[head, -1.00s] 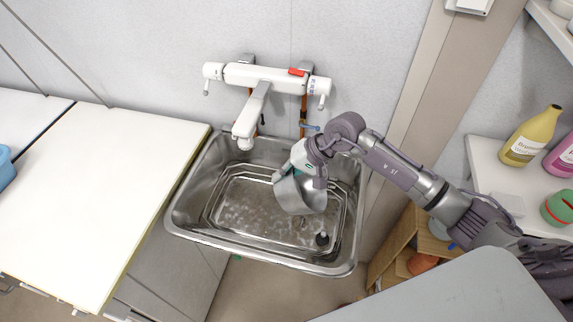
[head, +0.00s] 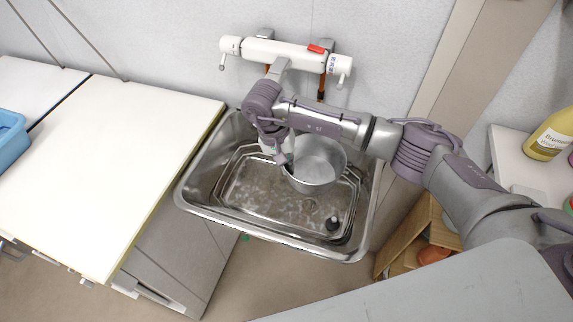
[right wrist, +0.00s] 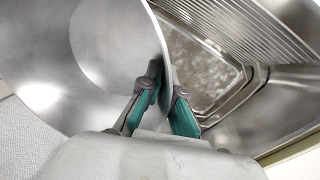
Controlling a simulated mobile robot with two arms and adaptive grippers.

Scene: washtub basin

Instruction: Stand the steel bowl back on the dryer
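The steel bowl (head: 322,160) is over the sink basin with its opening facing up. My right gripper (head: 284,158) is shut on the left side of its rim. In the right wrist view, the teal-padded fingers of my right gripper (right wrist: 164,92) pinch the thin wall of the steel bowl (right wrist: 110,45) from both sides. I cannot tell whether the bowl's underside touches anything. A white-topped unit (head: 110,160) stands left of the sink; I cannot tell whether it is the dryer. My left gripper is not in view.
The steel sink (head: 205,195) holds a rectangular rack or tray (head: 270,212) and a dark plug (head: 333,223). A white wall tap (head: 285,55) is behind my right arm. A blue tub (head: 10,140) is at far left. The white top is otherwise clear.

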